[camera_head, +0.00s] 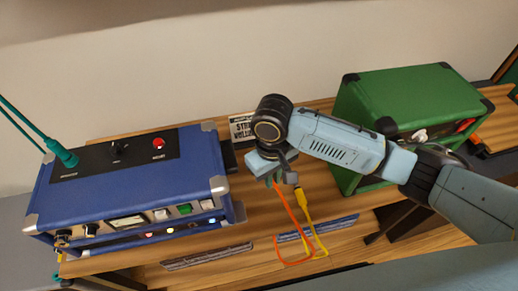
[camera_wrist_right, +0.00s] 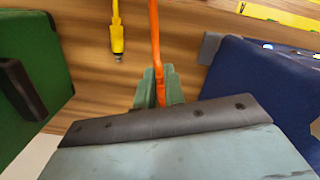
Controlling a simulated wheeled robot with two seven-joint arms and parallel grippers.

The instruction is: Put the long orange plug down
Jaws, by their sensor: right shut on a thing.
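My right gripper (camera_head: 277,180) is above the wooden shelf between the blue and green amps, pointing down. It also shows in the right wrist view (camera_wrist_right: 156,88), with its green fingers shut around the long orange plug (camera_wrist_right: 158,86). The plug is mostly hidden by the fingers. Its orange cable (camera_head: 293,213) hangs from the fingers towards the shelf's front edge and bends in a loop there. My left gripper is not in view.
A yellow plug (camera_wrist_right: 117,38) with its cable (camera_head: 308,220) lies on the shelf beside the orange cable. The blue amp (camera_head: 130,185) stands left, with a teal plug (camera_head: 65,155) on top. The green amp (camera_head: 405,97) stands right. Bare wood (camera_head: 255,215) shows between them.

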